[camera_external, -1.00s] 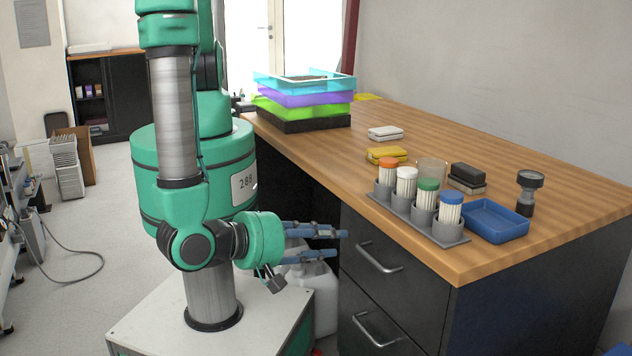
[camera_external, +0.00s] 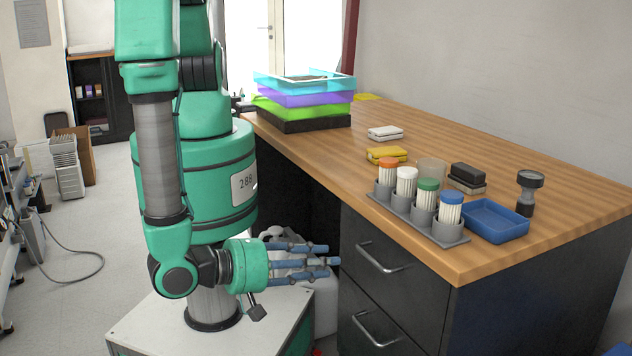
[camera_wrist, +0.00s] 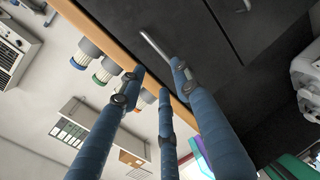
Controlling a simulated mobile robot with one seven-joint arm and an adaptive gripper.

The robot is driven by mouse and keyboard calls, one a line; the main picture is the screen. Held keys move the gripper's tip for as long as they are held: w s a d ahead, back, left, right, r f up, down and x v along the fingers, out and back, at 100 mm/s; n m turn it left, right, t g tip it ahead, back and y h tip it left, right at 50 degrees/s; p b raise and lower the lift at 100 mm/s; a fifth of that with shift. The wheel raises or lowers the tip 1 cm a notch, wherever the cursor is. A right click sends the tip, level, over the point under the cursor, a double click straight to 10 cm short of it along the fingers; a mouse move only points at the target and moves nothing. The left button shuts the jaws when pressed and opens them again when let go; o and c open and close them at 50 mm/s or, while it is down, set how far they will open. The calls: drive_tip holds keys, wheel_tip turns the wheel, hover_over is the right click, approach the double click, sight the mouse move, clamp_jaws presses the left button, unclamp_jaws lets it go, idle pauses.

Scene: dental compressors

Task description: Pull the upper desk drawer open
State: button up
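The upper desk drawer (camera_external: 410,283) is a dark panel under the wooden top, flush with the desk front and shut. Its silver bar handle (camera_external: 384,258) is clear of my gripper. My gripper (camera_external: 325,261) has three blue fingers, spread apart and empty, pointing right toward the drawer front. The fingertips are left of the handle, at about its height in the external view; the exact gap cannot be told. In the wrist view the handle (camera_wrist: 155,45) shows beyond the fingertips (camera_wrist: 158,82).
The lower drawer handle (camera_external: 376,329) is below. On the desktop, a grey rack (camera_external: 446,238) of colour-capped containers and a blue tray (camera_external: 494,221) stand near the front edge. A white canister (camera_external: 325,297) stands behind my gripper, beside the desk.

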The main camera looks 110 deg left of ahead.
sight(371, 258)
drive_tip(key=b+x, duration=0.2)
drive_tip(key=x, duration=1.1)
drive_tip(key=shift+b, duration=0.3)
clamp_jaws()
